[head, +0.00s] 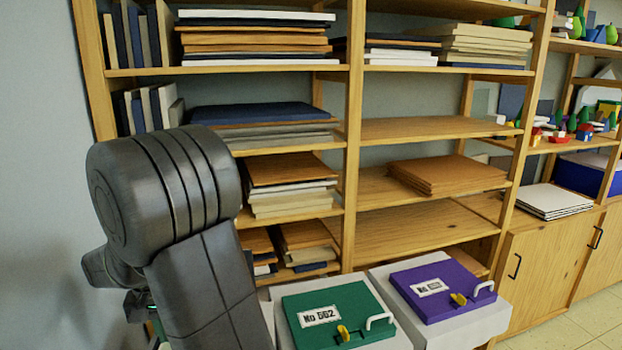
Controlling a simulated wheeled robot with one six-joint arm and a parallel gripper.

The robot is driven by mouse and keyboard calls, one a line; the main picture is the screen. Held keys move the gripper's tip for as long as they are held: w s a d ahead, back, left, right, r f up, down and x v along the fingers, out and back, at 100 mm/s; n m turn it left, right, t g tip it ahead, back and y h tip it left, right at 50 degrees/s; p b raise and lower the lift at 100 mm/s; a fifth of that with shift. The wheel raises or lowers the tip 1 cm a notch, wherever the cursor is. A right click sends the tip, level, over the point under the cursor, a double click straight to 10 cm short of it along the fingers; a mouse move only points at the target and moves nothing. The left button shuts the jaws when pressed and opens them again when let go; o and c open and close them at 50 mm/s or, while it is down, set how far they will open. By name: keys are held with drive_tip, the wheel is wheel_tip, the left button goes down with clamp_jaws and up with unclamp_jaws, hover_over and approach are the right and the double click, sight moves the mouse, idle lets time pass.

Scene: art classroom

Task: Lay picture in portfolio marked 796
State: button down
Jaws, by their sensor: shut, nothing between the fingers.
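A green portfolio (353,328) lies shut on a light block at the bottom centre, with a white label (319,316) that seems to read No 662. A purple portfolio (447,280) lies shut on another light block to its right; the number on its label (430,287) is too blurred to read. Each has a yellow catch and a white handle at its front edge. I see no portfolio clearly marked 796, and I cannot pick out the picture. My arm fills the lower left and hides what is behind it; my gripper does not show.
A wooden shelf unit (353,130) with stacked boards and folders stands behind the portfolios. A low cabinet (545,255) bears a white stack (553,201) at right. Small coloured shapes sit on the far right shelves. Floor (590,325) shows clear at the lower right.

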wheel_tip(320, 180, up, 4)
drive_tip(key=p, duration=0.2)
drive_tip(key=shift+p, duration=0.3)
drive_tip(key=shift+f, duration=0.1)
wheel_tip(320, 180, down, 7)
drive_tip(key=b, duration=0.5)
idle(0.4)
